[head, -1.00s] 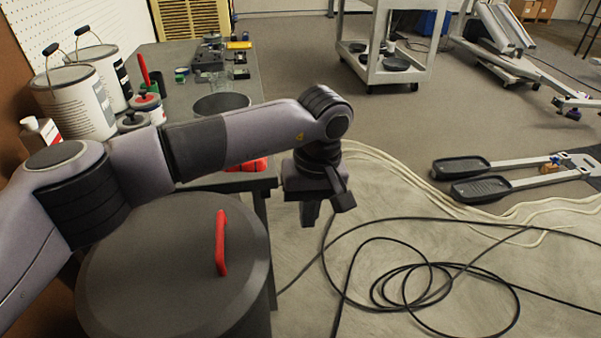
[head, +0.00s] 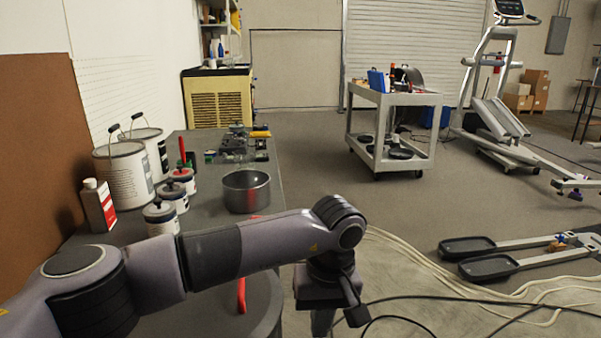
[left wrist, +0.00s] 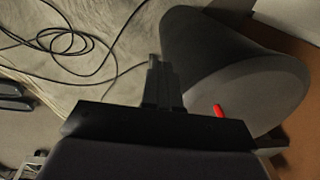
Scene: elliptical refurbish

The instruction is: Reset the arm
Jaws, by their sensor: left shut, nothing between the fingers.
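My left arm comes in from the left of the head view and reaches across the front of the workbench. My left gripper (head: 322,322) hangs down from its end, partly cut off by the bottom edge. In the left wrist view its fingers (left wrist: 155,62) are shut together with nothing between them. My right gripper is not in view.
The grey workbench (head: 213,222) holds a metal pot (head: 246,191), paint cans (head: 124,178), small jars and a white bottle (head: 98,205). A grey cart (head: 391,130) and an elliptical machine (head: 500,120) stand farther off. Black cables (head: 440,300) lie on the floor at right.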

